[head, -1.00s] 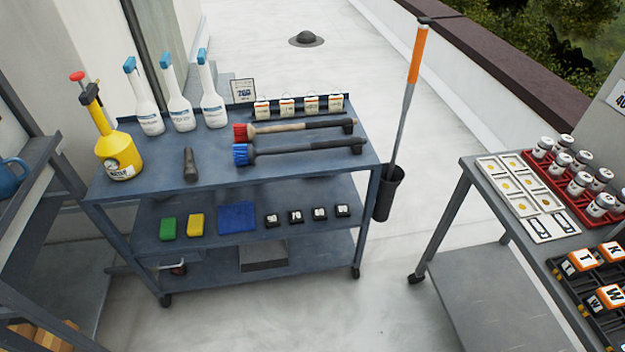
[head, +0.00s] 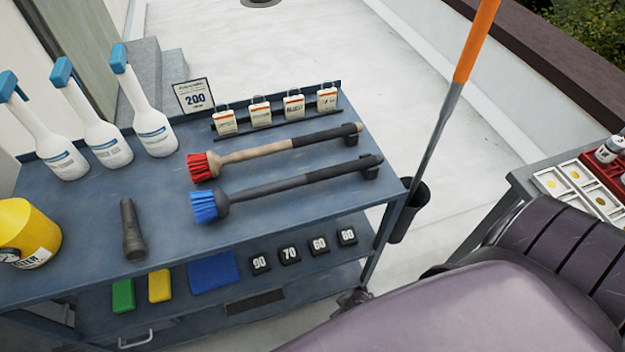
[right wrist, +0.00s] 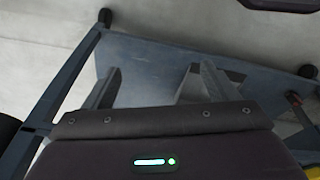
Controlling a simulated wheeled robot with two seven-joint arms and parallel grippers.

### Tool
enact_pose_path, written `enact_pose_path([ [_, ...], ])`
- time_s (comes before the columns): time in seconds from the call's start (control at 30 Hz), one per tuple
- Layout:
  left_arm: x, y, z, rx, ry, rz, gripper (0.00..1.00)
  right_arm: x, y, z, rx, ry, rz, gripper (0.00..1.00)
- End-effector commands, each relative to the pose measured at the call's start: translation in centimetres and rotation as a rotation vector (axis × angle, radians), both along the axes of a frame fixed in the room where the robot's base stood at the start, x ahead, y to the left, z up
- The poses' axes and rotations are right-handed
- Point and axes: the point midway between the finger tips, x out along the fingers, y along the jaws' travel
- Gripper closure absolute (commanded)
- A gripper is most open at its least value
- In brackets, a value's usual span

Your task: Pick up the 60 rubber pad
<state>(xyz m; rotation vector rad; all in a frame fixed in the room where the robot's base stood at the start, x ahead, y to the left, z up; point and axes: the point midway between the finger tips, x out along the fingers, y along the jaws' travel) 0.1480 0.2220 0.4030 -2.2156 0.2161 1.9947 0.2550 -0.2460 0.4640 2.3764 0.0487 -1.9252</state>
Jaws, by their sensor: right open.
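Several small black rubber pads with white numbers stand in a row on the cart's middle shelf (head: 190,310) in the head view. From left they are a 90 pad (head: 260,264), a 70 pad (head: 289,254), a 60 pad (head: 318,245) and a rightmost pad (head: 347,236) whose number could be 60 or 80. My right gripper (right wrist: 157,72) is open and empty in the right wrist view, over a grey-blue shelf. No pad shows there. My right arm fills the lower right of the head view, its gripper hidden. My left gripper is out of view.
The cart's top (head: 270,215) overhangs the pads, holding brushes, bottles and a flashlight (head: 132,230). A green block (head: 123,296), yellow block (head: 159,286) and blue cloth (head: 212,272) lie left of the pads. A black holder (head: 409,212) hangs at the cart's right end.

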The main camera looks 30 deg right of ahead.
Motion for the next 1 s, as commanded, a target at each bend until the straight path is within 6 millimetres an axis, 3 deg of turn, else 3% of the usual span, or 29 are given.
enact_pose_path([
  [0.03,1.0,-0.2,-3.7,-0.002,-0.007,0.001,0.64,3.0,-0.3,-1.4,-0.001,-0.036,-0.023,0.2],
  [0.1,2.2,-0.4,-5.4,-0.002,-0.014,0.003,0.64,6.4,-0.5,0.0,-0.001,-0.076,-0.058,0.2],
  [0.2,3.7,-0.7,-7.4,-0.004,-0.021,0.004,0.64,9.9,-0.8,2.6,-0.001,-0.125,-0.102,0.2],
  [0.4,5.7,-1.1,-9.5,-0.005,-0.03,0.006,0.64,15.0,-2.8,7.9,0.003,-0.248,-0.226,0.2],
  [0.5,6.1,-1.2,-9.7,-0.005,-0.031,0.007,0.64,16.5,-3.7,9.6,0.013,-0.296,-0.28,0.2],
  [0.6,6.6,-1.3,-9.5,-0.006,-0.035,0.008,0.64,17.4,-4.1,9.7,0.018,-0.313,-0.303,0.2],
  [1.0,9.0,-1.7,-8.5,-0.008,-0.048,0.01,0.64,20.4,-4.3,5.4,0.019,-0.314,-0.304,0.2],
])
